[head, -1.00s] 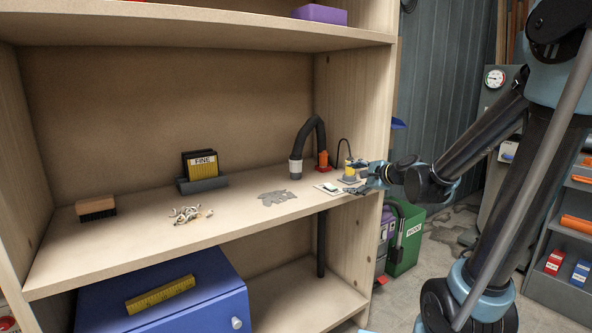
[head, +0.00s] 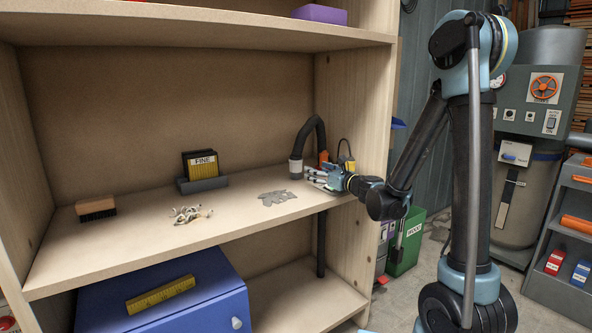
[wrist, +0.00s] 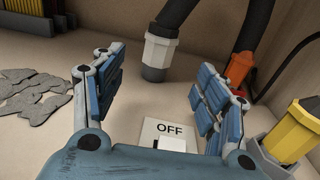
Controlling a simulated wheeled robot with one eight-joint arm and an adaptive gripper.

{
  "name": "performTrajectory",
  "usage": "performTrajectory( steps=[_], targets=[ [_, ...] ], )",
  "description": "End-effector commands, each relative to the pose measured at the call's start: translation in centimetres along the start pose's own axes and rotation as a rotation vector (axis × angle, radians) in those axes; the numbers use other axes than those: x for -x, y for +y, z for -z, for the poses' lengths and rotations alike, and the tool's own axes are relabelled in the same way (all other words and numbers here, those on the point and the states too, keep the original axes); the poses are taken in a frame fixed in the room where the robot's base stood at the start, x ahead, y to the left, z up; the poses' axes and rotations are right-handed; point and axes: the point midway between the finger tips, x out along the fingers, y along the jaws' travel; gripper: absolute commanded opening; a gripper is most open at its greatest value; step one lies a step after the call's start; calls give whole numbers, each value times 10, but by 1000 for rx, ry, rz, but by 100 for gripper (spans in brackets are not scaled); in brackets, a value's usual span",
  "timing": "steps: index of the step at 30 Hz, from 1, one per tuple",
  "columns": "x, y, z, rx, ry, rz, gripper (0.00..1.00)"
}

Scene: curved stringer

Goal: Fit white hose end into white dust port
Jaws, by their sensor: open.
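The white hose end (head: 296,168) is a pale cuff on a black hose (head: 312,128) that arches up from the back of the shelf. In the wrist view the cuff (wrist: 158,55) hangs nearly upright, with its lower rim at or near the shelf board. My gripper (head: 318,178) is open and empty, low over the shelf at its right end. In the wrist view its blue-padded fingers (wrist: 157,65) stand apart, with the cuff beyond them, apart from both. I cannot make out a white dust port in either view.
An orange collar (wrist: 240,68) and a yellow tool (wrist: 292,130) in a grey base stand right of the cuff. A plate marked OFF (wrist: 155,128) lies below my fingers. Grey scraps (head: 278,197) lie to the left. The shelf's right side panel (head: 355,110) is close by.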

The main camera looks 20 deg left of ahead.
Motion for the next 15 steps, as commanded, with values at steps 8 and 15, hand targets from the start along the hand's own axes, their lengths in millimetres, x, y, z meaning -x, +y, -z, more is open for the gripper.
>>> performTrajectory(
  steps=[8,15],
  targets=[
    [-51,0,0,2,1,-2,67],
    [-83,0,0,3,1,-1,67]
  ],
)
